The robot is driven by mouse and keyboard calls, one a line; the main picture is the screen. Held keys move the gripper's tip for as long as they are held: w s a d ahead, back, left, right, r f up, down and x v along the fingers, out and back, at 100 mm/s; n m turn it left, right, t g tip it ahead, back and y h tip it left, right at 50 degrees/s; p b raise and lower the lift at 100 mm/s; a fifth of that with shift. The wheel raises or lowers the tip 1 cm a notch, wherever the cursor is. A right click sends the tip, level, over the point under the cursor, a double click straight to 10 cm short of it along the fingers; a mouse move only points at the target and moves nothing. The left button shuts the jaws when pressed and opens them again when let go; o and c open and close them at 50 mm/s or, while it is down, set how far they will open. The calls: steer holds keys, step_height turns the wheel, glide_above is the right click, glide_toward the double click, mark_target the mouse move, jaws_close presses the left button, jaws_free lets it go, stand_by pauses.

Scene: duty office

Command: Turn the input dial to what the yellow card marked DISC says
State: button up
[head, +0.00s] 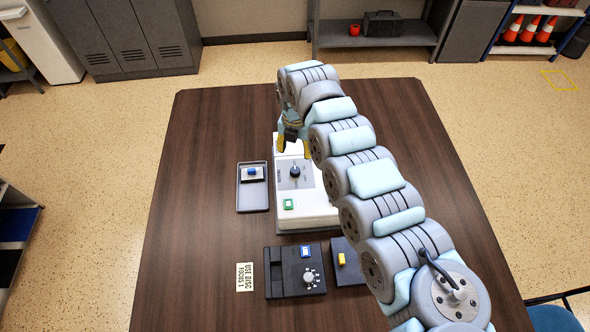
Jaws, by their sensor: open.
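A pale yellow card (245,277) lies on the table at the lower left, printed sideways; it seems to read "USE DISC FOCUS 1". Beside it, a black box (283,289) carries a round silver dial (308,278) with white marks around it. A white device (309,212) behind it has a black knob (295,171) on a grey panel. I cannot tell which one is the input dial, or read either setting. My gripper (293,149) is open, with yellow fingertips, over the far end of the white device. My arm hides the device's right side.
A grey tray (253,203) holding a small blue-topped block (252,173) is left of the white device. A green button (288,204) is on the device's front. Another dark box with a yellow piece (342,260) is partly behind my arm. The table's left side is clear.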

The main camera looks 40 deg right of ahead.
mark_target(295, 170)
step_height(295, 170, down, 11)
steer(key=shift+r+b, duration=0.1)
steer(key=shift+b, duration=0.4)
jaws_close()
